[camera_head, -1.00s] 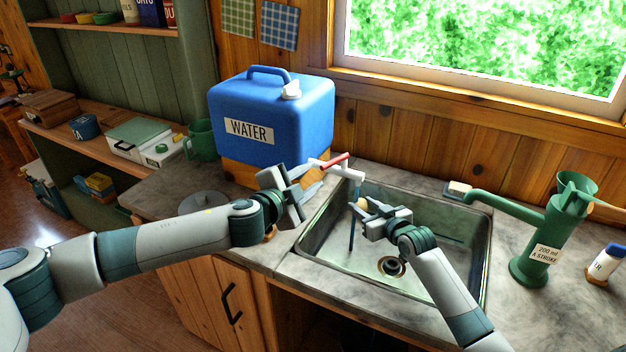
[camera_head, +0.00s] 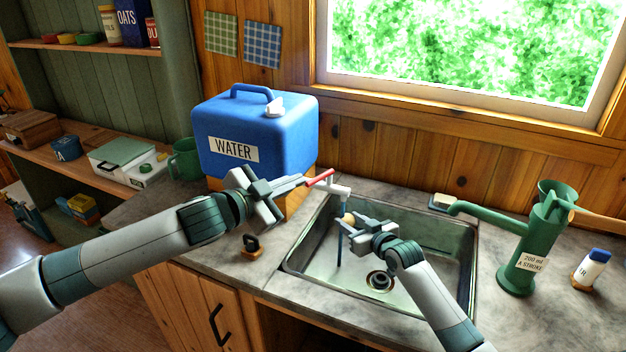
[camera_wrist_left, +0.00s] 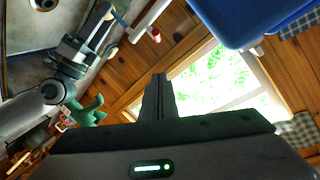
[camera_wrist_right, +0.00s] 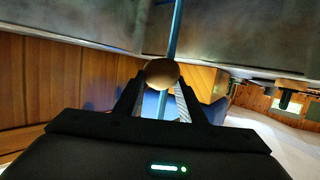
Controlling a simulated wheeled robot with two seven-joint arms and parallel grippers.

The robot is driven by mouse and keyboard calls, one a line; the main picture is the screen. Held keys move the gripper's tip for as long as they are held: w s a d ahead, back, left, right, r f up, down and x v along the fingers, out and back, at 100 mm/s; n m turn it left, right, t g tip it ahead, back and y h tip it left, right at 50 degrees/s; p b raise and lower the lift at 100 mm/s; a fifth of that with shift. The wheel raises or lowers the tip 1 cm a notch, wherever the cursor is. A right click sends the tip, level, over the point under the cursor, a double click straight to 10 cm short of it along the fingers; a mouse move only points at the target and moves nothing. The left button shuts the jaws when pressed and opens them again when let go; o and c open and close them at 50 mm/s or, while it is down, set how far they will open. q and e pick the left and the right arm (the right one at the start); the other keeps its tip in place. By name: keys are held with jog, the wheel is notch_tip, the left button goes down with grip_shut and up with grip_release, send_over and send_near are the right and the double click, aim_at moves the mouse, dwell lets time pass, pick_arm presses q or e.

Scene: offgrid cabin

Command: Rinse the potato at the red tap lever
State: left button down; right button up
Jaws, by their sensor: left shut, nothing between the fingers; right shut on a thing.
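The tan potato (camera_head: 348,219) is between the fingers of my right gripper (camera_head: 350,222), over the sink (camera_head: 410,312). It also shows in the right wrist view (camera_wrist_right: 162,72). A thin blue water stream (camera_head: 340,248) falls from the white tap (camera_head: 338,188) into the sink. The stream lines up with the potato in the right wrist view; I cannot tell if it touches it. The red tap lever (camera_head: 320,178) points left from the tap. My left gripper (camera_head: 300,183) is shut and empty, its tips close to the lever's end; contact is unclear.
A blue water container (camera_head: 285,145) stands on a wooden block behind my left gripper. A green hand pump (camera_head: 530,245) stands right of the sink, its spout toward the basin. A small dark item (camera_head: 251,246) sits on the counter at the sink's left.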

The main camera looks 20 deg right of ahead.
pick_arm(q)
jog(key=shift+d, duration=0.1)
jog(key=w+d+f, duration=0.5)
jog(key=w+d, duration=0.1)
jog(key=d, duration=0.2)
jog(key=shift+w+f, duration=0.2)
jog(key=shift+w, duration=0.05)
dwell(0.6)
jog(key=shift+a, duration=0.1)
